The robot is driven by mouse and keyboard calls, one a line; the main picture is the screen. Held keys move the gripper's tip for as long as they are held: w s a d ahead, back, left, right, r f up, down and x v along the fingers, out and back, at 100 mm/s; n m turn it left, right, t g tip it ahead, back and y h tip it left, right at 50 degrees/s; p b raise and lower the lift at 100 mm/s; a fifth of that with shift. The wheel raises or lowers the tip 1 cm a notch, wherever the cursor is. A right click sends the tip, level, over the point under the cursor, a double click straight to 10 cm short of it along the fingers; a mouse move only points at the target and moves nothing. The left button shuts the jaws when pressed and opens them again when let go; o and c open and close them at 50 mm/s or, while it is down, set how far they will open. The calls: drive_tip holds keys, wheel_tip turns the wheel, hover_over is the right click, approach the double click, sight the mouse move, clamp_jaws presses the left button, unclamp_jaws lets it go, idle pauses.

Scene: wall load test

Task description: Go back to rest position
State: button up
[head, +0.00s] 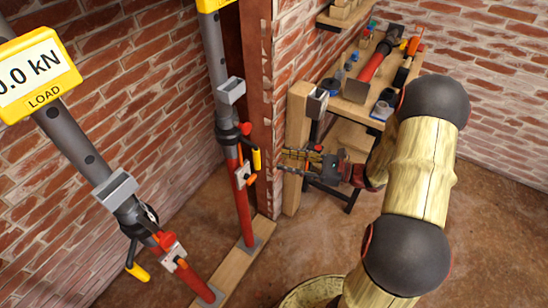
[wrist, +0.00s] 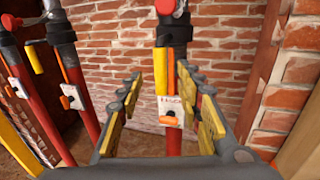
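Beyond the fingers, a grey and red steel prop (wrist: 172,142) with a white tag (wrist: 171,110) shows in the gap. It looks farther off than the fingertips. My arm crosses the right side of the head view, bent back toward the bench.
Two grey and red props (head: 240,190) stand on a wooden sole plate (head: 235,266) at the left. A yellow load display (head: 38,75) reads kN on the nearer one. Brown floor is open at lower centre.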

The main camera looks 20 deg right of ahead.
drive_tip(key=shift+s+d, duration=0.45)
drive_tip(key=shift+d, duration=0.1)
drive_tip(key=shift+f, duration=0.1)
drive_tip(key=s+a+f+n+g, duration=0.4)
drive_tip(key=s+f+g, duration=0.1)
drive_tip(key=s+f, duration=0.15)
drive_tip(key=s+r+n+g+h, duration=0.4)
drive_tip(key=s+n+g+h, duration=0.3)
drive_tip(key=s+n, duration=0.35)
drive_tip(key=s+a+r+n+t+h, duration=0.1)
drive_tip(key=r+n, duration=0.4)
drive_tip(key=r, duration=0.5)
drive_tip(key=s+a+r+n+t+h, duration=0.2)
drive_tip(key=a+r+n+t+h, duration=0.2)
drive_tip(key=r, duration=0.6)
drive_tip(key=shift+s+n+t+h, duration=0.15)
drive_tip(key=shift+n+t+h, duration=0.65)
drive_tip(key=shift+n+h, duration=0.3)
